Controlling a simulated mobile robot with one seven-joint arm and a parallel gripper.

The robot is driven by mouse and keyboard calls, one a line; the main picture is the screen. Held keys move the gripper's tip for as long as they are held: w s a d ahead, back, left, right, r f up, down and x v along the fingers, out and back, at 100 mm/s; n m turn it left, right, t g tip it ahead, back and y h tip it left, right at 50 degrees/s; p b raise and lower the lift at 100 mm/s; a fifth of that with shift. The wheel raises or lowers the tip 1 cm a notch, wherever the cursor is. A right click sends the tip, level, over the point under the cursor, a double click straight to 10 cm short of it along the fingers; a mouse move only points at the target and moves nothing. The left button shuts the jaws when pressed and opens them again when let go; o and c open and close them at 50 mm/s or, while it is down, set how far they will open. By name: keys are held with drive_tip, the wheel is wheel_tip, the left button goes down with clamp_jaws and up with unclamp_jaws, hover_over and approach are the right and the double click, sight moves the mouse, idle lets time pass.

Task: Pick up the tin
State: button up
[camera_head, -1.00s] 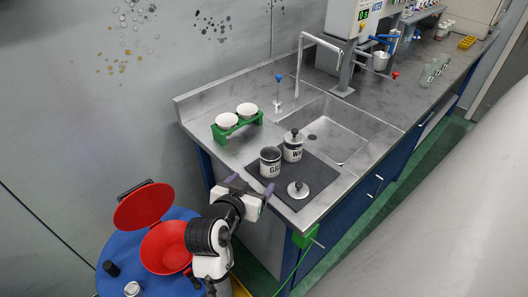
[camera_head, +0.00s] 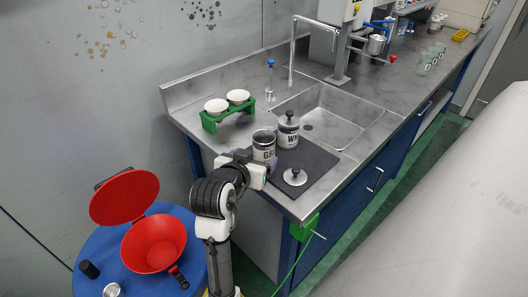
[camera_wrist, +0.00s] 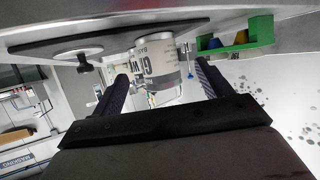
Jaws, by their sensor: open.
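Two white labelled tins stand on a dark mat (camera_head: 318,161) at the counter's near corner. The open-topped tin marked "GR" (camera_head: 263,146) is nearest my gripper (camera_head: 257,162). The tin marked "WH" (camera_head: 288,134), with its lid on, stands just behind it to the right. A loose round lid with a black knob (camera_head: 295,177) lies on the mat in front. In the wrist view, seen upside down, the "GR" tin (camera_wrist: 156,70) appears between the spread fingers of my gripper (camera_wrist: 162,72). Contact with the fingers cannot be told.
A green rack (camera_head: 226,116) with two white bowls stands left of the tins. The sink basin (camera_head: 345,110) lies behind them to the right. A blue round table (camera_head: 105,262) with a red open bin (camera_head: 152,243) stands at lower left.

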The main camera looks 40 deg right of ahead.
sight(260, 154)
drive_tip(key=shift+p+x, duration=0.9)
drive_tip(key=shift+x, duration=2.55)
drive_tip(key=shift+s+d, duration=0.1)
drive_tip(key=shift+s, duration=0.1)
drive_tip(key=c, duration=1.1)
wheel_tip(260, 154, up, 20)
drive_tip(key=b, duration=0.1)
